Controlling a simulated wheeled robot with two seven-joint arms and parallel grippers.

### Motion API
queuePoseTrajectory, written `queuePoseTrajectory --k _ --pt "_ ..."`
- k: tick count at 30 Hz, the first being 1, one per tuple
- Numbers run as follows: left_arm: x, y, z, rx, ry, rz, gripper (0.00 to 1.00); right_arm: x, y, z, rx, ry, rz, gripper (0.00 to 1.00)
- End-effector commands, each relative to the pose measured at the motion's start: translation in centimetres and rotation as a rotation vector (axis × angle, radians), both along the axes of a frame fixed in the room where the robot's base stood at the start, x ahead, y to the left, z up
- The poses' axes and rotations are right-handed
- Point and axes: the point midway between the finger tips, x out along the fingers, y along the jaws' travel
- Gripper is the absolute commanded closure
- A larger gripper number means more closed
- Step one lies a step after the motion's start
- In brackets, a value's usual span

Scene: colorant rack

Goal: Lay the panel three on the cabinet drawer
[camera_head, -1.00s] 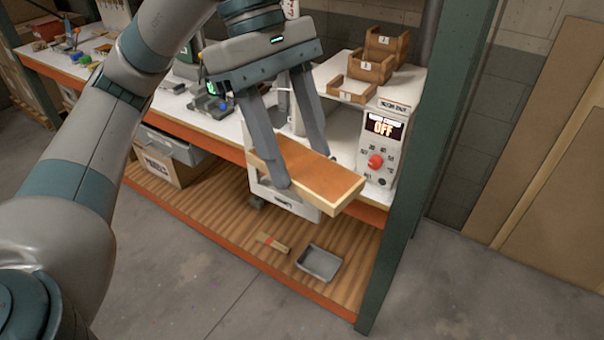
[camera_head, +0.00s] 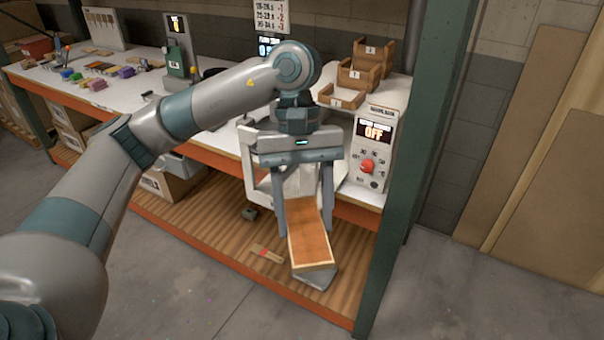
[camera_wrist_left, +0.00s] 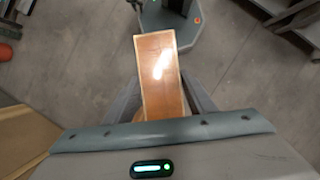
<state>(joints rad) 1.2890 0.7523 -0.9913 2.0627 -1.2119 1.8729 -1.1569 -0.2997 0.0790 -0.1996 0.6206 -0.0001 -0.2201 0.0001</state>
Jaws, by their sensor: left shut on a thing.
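My left gripper (camera_head: 302,218) points down and is shut on an orange-brown panel with pale edges (camera_head: 311,246). The panel sticks out toward me from between the fingers, at the front of the workbench and above the lower shelf. It also shows in the left wrist view (camera_wrist_left: 160,75), with the fingers on both sides of it. My right gripper is not in view.
A grey tray (camera_head: 318,278) lies on the lower shelf (camera_head: 215,225), partly covered by the panel. A green post (camera_head: 415,150) stands to the right. A control box (camera_head: 372,150) and wooden bins (camera_head: 368,70) stand on the bench.

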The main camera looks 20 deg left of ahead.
Motion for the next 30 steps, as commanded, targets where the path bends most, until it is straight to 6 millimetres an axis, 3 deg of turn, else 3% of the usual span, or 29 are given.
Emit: queuePoseTrajectory --k 1,6,12,18,30 --pt "0.2 0.1 -1.9 0.003 0.006 -0.065 0.74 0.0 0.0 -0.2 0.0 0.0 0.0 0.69" --pt "0.7 0.7 -7.2 0.004 0.011 -0.307 0.74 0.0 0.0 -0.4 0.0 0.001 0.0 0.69" --pt "0.6 1.6 -11.6 0.001 0.023 -0.516 0.74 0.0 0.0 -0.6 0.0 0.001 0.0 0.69" --pt "0.5 2.0 -13.2 -0.003 0.029 -0.601 0.74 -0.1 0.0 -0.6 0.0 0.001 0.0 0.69" --pt "0.5 2.0 -13.3 -0.003 0.029 -0.605 0.74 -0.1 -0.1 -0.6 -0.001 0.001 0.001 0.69"
